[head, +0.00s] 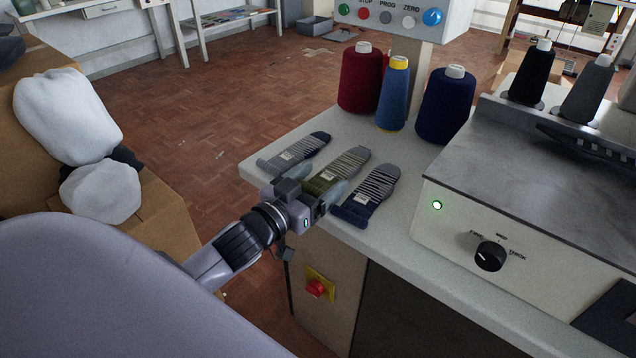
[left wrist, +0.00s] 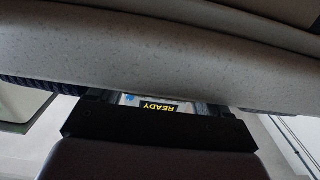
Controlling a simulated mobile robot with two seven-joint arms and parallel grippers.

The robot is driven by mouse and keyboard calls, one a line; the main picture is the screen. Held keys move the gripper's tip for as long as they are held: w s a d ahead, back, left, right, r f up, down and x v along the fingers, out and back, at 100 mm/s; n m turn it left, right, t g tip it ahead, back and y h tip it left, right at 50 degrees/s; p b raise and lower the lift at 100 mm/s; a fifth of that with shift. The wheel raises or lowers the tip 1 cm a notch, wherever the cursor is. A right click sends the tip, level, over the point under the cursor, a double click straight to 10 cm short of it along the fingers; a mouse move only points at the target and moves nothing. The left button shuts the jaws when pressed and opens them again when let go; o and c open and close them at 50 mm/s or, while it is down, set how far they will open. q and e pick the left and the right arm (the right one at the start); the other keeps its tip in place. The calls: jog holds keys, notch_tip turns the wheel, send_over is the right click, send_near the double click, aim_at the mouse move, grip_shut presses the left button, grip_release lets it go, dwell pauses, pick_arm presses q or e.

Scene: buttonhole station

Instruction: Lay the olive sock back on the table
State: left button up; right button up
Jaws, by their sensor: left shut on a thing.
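The olive sock (head: 342,168), with a striped middle and grey toe, shows in the head view between two navy-and-grey socks. Its cuff end is at my left gripper (head: 305,184), which comes in over the table's front edge and is shut on it. The sock looks flat, level with the table (head: 386,226); I cannot tell whether all of it touches the top. In the left wrist view a dark gripper part hides the grip, and the olive sock cannot be made out. My right gripper is not in view.
One navy-and-grey sock (head: 299,149) lies left of the olive one, another (head: 370,194) right of it, both close. Yarn cones, including a red one (head: 360,80), stand behind. A machine (head: 500,225) with a knob fills the right. A red switch (head: 316,288) sits below the edge.

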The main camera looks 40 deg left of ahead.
pick_arm(q)
jog(key=o, duration=0.8)
jog(key=shift+o, duration=0.2)
jog(key=shift+s+r, duration=0.1)
jog(key=s+a, duration=0.1)
jog(key=s, duration=1.1)
jog(key=s+d+f+g, duration=0.2)
jog(key=d+f+g, duration=0.2)
jog(key=f, duration=0.6)
jog(key=s+d+f+m+g+h, duration=0.1)
jog(key=s+d+f+g, duration=0.2)
jog(key=d+f, duration=0.4)
notch_tip(320, 180, down, 3)
jog(key=shift+s+d+r+g+p, duration=0.1)
jog(key=shift+s+d+g+p, duration=0.05)
jog(key=shift+d+g+p, duration=0.2)
